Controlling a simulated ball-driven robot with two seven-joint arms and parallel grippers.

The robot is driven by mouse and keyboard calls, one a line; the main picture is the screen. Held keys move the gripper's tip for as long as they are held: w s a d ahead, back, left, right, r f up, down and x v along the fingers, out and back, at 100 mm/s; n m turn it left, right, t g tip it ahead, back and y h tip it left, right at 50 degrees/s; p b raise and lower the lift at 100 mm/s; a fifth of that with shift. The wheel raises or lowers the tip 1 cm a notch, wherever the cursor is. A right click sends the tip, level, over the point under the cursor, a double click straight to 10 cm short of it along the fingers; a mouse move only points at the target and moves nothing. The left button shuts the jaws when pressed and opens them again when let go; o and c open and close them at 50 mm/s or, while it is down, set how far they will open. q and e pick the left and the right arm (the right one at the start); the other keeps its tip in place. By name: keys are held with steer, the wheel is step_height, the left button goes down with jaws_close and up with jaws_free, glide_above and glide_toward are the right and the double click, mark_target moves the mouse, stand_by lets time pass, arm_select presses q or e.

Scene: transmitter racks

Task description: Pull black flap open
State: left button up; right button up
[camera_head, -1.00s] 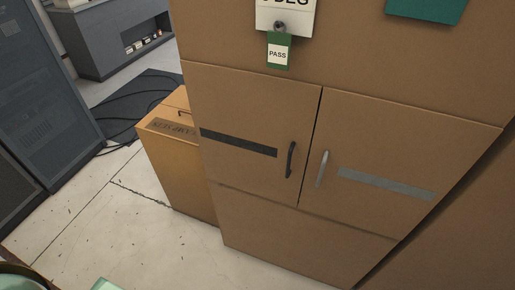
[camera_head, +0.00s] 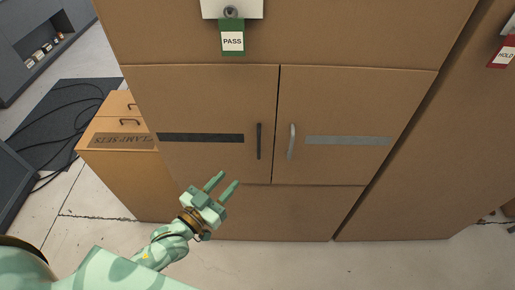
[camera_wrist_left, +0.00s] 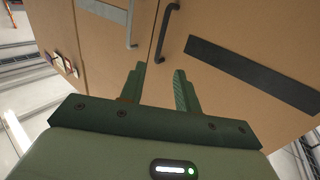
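The black flap (camera_head: 200,160) is the left of two brown doors on the cabinet front, marked with a black strip and a dark upright handle (camera_head: 259,141). It looks closed. The right door (camera_head: 345,165) has a grey strip and a grey handle (camera_head: 291,141). My left gripper (camera_head: 226,181) is open and empty, below and left of the dark handle, apart from it. In the left wrist view the dark handle (camera_wrist_left: 163,30) lies beyond the open fingers (camera_wrist_left: 157,80), and the grey handle (camera_wrist_left: 131,25) is left of it. My right gripper is not in view.
A brown box with drawers (camera_head: 112,140) stands left of the cabinet. Black cables lie on a dark mat (camera_head: 60,120). A green PASS tag (camera_head: 232,41) hangs above the doors, and a red HOLD tag (camera_head: 502,53) hangs at right. Pale floor is clear in front.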

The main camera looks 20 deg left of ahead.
mark_target(258, 147)
arm_select(q)
steer(key=b+x, duration=0.1)
steer(key=x, duration=1.3)
steer(key=shift+w+f, duration=0.15)
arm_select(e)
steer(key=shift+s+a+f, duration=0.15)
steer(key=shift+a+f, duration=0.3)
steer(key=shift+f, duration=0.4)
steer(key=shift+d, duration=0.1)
arm_select(q)
jaws_close()
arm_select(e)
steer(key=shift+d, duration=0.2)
